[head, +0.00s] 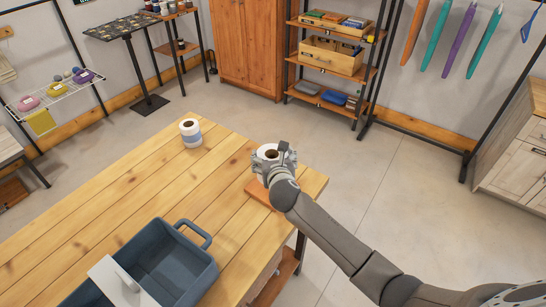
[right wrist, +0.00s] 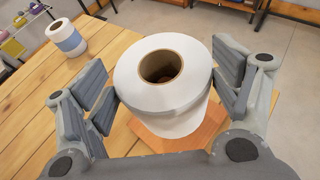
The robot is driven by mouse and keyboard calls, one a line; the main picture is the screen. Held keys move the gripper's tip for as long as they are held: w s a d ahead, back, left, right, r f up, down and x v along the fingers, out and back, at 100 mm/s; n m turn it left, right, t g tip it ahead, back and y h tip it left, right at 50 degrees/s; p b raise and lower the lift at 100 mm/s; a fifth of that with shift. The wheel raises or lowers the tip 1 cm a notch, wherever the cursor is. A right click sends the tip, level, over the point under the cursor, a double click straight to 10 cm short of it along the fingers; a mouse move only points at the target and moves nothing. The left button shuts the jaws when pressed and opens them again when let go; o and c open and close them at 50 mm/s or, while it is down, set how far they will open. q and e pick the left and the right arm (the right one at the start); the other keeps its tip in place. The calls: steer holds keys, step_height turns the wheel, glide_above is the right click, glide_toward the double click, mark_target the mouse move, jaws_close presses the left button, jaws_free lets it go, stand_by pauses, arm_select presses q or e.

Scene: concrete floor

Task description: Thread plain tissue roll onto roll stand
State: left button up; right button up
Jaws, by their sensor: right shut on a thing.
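The plain white tissue roll (right wrist: 165,112) is upright with its brown cardboard core facing up; in the head view its top (head: 267,152) shows between my fingers. My right gripper (head: 275,158) is shut on the roll, with finger pads on both sides of it in the right wrist view (right wrist: 168,95). An orange-brown wooden base (right wrist: 196,138), seemingly the roll stand's, lies below the roll near the table's right end; it also shows in the head view (head: 258,190). No post is clearly visible, and the roll hides most of the base. My left gripper is out of view.
A second white roll with a blue band (head: 190,133) stands at the table's far edge. A blue-grey basket (head: 207,275) with a handle stands at the front, with an unclear white shape at its left. The wooden table (head: 140,180) is clear between them. Shelves stand by the far wall.

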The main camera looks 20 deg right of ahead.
steer(key=o, duration=1.2)
steer(key=shift+o, duration=0.2)
steer(key=v, duration=1.2)
